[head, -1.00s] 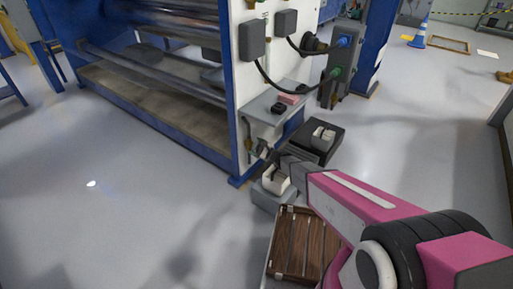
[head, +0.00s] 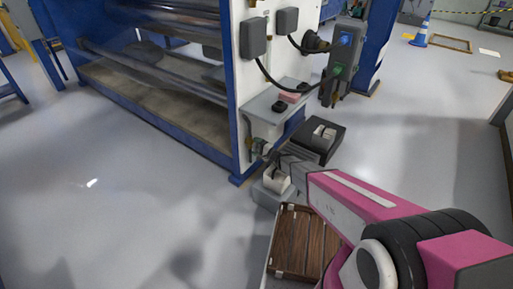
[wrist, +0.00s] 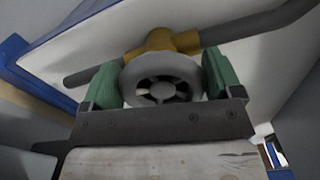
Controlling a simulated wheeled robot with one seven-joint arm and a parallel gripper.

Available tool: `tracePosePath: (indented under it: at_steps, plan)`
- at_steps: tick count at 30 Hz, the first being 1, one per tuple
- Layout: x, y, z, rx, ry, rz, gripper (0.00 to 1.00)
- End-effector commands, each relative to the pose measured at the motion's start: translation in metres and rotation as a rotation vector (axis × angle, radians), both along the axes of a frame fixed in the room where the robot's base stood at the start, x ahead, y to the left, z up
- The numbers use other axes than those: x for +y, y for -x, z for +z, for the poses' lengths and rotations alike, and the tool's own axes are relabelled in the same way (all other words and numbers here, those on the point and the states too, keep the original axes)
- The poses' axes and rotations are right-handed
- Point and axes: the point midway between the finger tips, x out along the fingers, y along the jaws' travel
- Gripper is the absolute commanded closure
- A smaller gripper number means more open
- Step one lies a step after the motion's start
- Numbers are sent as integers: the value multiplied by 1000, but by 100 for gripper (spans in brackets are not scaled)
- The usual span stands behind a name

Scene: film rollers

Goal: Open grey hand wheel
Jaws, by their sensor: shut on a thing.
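The grey hand wheel (wrist: 161,84) is in the middle of the wrist view, round with spokes and dark gaps. It sits on a brass valve body (wrist: 160,42) with a grey pipe running through it. My gripper (wrist: 160,82) has one green finger on each side of the wheel and is shut on its rim. In the head view my gripper (head: 262,149) is at the lower end of the machine's white side panel. The wheel is too small there to make out clearly.
The machine's white panel (head: 257,90) has a grey shelf (head: 273,108) just above my gripper. A black box (head: 320,140), a light grey block (head: 273,184) and a wooden crate (head: 298,245) stand close by on the floor. The floor at left is clear.

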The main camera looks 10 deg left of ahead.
Motion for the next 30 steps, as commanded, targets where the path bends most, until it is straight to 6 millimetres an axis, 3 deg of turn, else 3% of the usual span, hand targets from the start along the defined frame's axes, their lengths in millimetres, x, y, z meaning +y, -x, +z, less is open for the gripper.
tracePosePath:
  at_steps: [20,21,30]
  plan:
    - [0,2,-1,-51,22,1,39]
    - [0,1,-1,-51,22,1,2]
    - [0,1,2,-51,21,1,0]
